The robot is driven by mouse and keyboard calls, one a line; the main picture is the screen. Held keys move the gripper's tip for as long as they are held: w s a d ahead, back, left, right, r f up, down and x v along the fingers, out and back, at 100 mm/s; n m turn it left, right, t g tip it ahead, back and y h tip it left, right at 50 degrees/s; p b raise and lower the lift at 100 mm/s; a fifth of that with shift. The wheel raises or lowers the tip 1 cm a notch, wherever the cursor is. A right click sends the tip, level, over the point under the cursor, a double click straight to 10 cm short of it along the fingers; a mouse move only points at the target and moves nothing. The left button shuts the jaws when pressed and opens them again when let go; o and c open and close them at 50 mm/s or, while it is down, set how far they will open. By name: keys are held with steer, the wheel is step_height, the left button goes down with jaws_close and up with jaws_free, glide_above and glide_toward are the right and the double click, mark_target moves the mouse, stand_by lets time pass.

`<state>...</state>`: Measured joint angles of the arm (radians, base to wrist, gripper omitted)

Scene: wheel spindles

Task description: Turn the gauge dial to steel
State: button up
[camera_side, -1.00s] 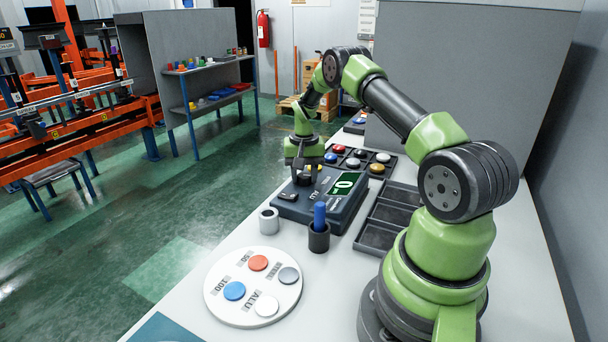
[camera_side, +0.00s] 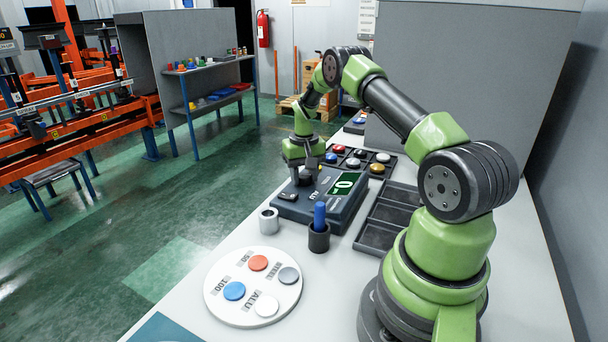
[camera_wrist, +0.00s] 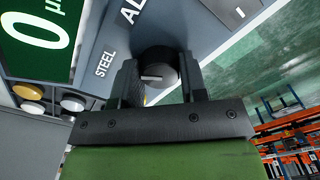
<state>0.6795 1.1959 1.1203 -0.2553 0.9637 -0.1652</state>
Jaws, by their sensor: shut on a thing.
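The gauge (camera_side: 318,207) is a dark blue-grey box on the bench with a green display reading 0. Its dial (camera_wrist: 157,66) is a round black knob with a white pointer line. In the wrist view the pointer lies nearly level across the knob, with the STEEL label (camera_wrist: 105,62) to its left and the partly cut-off ALU label (camera_wrist: 131,11) above left. My gripper (camera_wrist: 160,78) is shut on the dial, a finger on each side. In the side view my gripper (camera_side: 304,178) is down at the gauge's far left part and hides most of the dial.
A round white plate (camera_side: 222,303) with coloured discs lies at the front. A grey ring (camera_side: 268,221) and a black cup (camera_side: 319,241) with a blue peg stand before the gauge. An empty dark tray (camera_side: 378,237) is to the right; a tray of coloured discs is behind.

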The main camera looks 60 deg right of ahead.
mark_target(304, 175)
steer(key=o, duration=0.9)
steer(key=shift+r, duration=0.1)
step_height(304, 175, up, 10)
steer(key=shift+f, duration=0.1)
steer(key=s+a+r+n+t, duration=0.2)
steer(key=s+a+r+t, duration=0.15)
steer(key=a+r, duration=1.3)
steer(key=s+a+n+t, duration=0.1)
steer(key=s+a, duration=0.3)
steer(key=s+a+n+t+y, duration=0.1)
steer(key=s+a, duration=0.3)
steer(key=s, duration=0.1)
steer(key=s+a+r+t+y, duration=0.1)
steer(key=s+a, duration=0.3)
steer(key=s, duration=0.1)
steer(key=shift+s+a+n+t, duration=0.15)
steer(key=shift+s+n+t, duration=0.05)
steer(key=shift+n+t, duration=0.2)
